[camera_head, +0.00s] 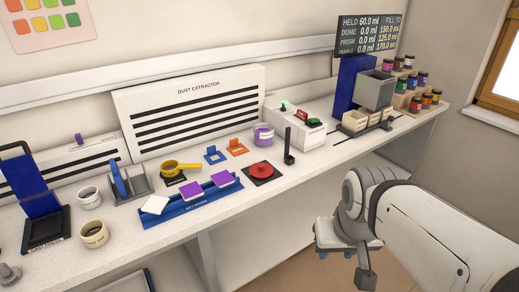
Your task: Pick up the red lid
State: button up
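The red lid (262,169) is a round disc with a small raised knob. It lies flat on a dark square mat (251,181) on the bench, right of the blue slotted rack. My gripper (345,268) hangs in front of the bench edge, to the right of the lid and nearer the camera. It is well apart from the lid. Its two fingers point down with a gap between them, and nothing shows in the gap.
A black upright post (289,146) stands just right of the lid. The bench front (330,160) right of the post is clear.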

aim_at(260, 170)
jog(key=u, duration=0.05)
jog(key=i, duration=0.95)
jog(key=z, duration=0.05)
